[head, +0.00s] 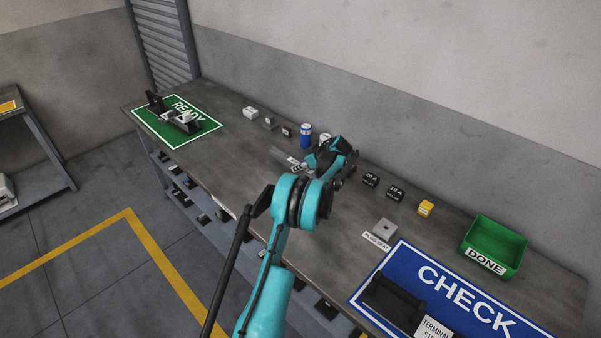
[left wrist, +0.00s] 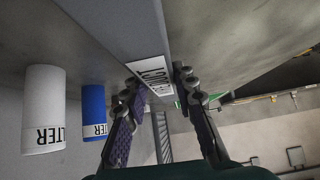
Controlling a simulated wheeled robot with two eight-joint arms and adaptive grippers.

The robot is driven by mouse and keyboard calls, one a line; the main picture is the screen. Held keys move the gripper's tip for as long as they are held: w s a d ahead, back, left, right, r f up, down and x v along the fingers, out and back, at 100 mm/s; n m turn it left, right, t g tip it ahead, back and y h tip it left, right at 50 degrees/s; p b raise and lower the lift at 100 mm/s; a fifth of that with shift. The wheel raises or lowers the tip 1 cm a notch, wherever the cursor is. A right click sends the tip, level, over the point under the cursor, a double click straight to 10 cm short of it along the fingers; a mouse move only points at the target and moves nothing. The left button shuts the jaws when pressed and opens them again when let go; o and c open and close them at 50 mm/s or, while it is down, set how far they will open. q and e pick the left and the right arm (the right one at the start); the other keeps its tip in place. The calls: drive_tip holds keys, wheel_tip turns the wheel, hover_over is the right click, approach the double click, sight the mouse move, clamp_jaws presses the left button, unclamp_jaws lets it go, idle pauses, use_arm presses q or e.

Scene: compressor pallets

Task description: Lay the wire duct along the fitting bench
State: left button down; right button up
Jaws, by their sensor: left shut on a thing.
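The wire duct (head: 283,156) is a grey bar with a white label, partly hidden by my gripper in the head view. In the left wrist view the duct (left wrist: 118,22) runs from the top edge down between the fingers, its label partly covered. My left gripper (head: 311,164) is shut on the duct over the middle of the fitting bench (head: 240,170); its fingers also show in the left wrist view (left wrist: 158,88). I cannot tell whether the duct touches the bench top. My right gripper is not in view.
A blue filter (head: 306,136) and a white filter (head: 325,138) stand behind the gripper. Black relays (head: 371,180), a yellow block (head: 426,208), a grey plug seat (head: 385,230) and the green DONE bin (head: 493,246) lie right. The green READY mat (head: 150,122) holds a part at far left.

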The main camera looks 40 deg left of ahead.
use_arm(q)
wheel_tip(320, 180, down, 2)
drive_tip(key=shift+f+b, duration=0.2)
drive_tip(key=shift+b, duration=0.1)
drive_tip(key=shift+r, duration=0.15)
drive_tip(key=c, duration=1.2)
unclamp_jaws()
